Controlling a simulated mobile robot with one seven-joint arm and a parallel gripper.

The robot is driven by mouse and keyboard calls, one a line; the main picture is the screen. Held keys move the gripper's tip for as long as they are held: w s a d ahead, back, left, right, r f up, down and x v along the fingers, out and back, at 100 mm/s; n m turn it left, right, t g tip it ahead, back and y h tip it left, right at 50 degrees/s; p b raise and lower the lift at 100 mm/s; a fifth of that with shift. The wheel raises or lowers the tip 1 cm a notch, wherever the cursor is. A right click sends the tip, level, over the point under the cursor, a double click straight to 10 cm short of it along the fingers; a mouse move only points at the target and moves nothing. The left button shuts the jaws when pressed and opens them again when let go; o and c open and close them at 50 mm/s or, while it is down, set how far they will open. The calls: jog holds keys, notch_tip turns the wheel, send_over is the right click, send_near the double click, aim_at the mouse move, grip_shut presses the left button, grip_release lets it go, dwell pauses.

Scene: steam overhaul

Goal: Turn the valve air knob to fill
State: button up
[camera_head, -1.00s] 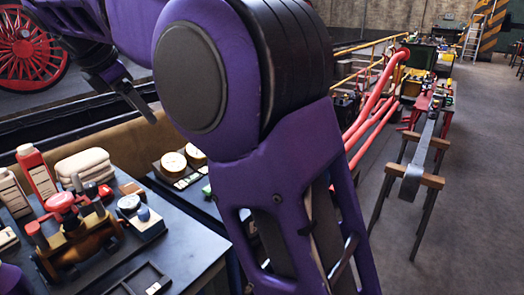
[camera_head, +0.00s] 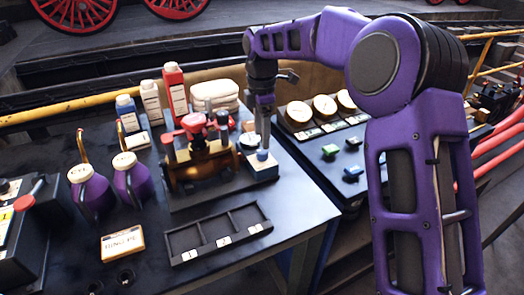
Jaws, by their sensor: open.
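A brass valve body with red knobs (camera_head: 200,140) stands on the dark workbench (camera_head: 290,205). A dark box with a red-knobbed lever (camera_head: 28,198) is at the far left. No readable label shows which control is the valve air knob or where fill is. My gripper (camera_head: 259,118) hangs fingers down behind and above the blue-knobbed block, at the right side of the valve body. It is open, and nothing shows between its fingers. I cannot tell whether it touches anything.
Two purple cans (camera_head: 130,180) stand left. Bottles (camera_head: 176,95) and folded cloths (camera_head: 214,95) stand behind. Gauges (camera_head: 325,107) lie on a second bench to the right.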

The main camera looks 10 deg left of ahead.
aim_at(262, 151)
notch_tip(262, 151, down, 5)
jog(key=shift+w+f+b, duration=0.1)
jog(key=shift+f+b, duration=0.05)
jog(key=shift+b, duration=0.15)
grip_shut()
dwell(0.3)
